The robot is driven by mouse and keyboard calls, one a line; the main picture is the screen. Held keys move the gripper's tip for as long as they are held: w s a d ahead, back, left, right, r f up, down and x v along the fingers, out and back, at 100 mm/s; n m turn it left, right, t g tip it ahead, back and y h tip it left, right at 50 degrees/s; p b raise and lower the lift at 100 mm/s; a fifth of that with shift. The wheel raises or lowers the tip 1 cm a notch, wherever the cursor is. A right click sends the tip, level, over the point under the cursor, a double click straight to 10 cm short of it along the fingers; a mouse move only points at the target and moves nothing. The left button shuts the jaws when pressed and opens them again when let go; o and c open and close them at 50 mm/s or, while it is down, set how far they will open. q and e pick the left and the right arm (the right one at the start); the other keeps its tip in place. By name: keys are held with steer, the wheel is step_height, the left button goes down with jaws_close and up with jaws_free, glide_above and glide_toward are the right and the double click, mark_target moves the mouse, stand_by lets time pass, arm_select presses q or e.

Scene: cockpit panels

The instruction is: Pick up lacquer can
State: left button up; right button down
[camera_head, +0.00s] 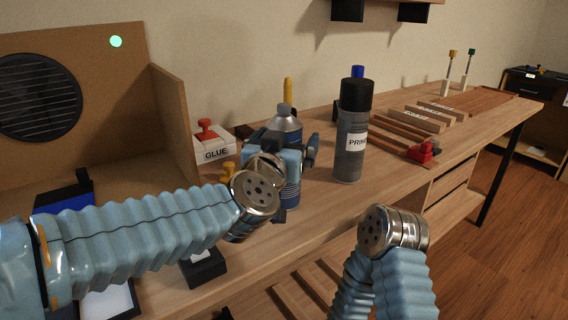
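A can with a silver domed top (285,121) and a dark blue body stands upright on the workbench. Its label is hidden, so I cannot read whether it says lacquer. My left gripper (289,152) is at this can, its light blue body in front and a dark finger at the can's right side. I cannot tell whether the fingers touch or grip it. A black-topped grey can (352,140) with a partly visible "PRIM" label stands to the right, apart from the gripper. My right arm ends low in front of the bench, and its gripper fingers are hidden.
A wooden booth (174,110) with a round vent stands at the left. A red clamp-like item (424,152) and wooden slats (408,122) lie to the right. Bench space before the primer is clear.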

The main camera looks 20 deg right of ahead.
arm_select(q)
steer(key=c, duration=1.3)
steer(key=shift+r, duration=0.1)
steer(key=shift+c, duration=0.2)
